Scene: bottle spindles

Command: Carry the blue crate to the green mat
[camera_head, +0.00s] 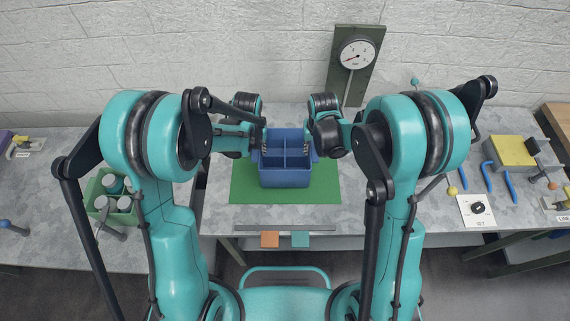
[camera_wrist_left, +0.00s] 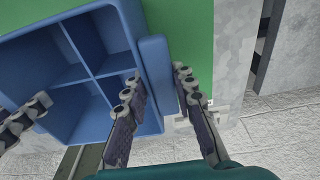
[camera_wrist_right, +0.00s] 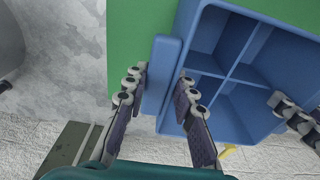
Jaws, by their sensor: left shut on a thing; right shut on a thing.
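A gauge (camera_head: 358,54) on a dark panel stands behind the crate. A green bin (camera_head: 94,183) with cylinders is at left. A yellow block (camera_head: 512,151), blue hooks (camera_head: 487,178) and a dial plate (camera_head: 477,209) lie at right. Orange and teal tags (camera_head: 270,239) sit at the front edge.

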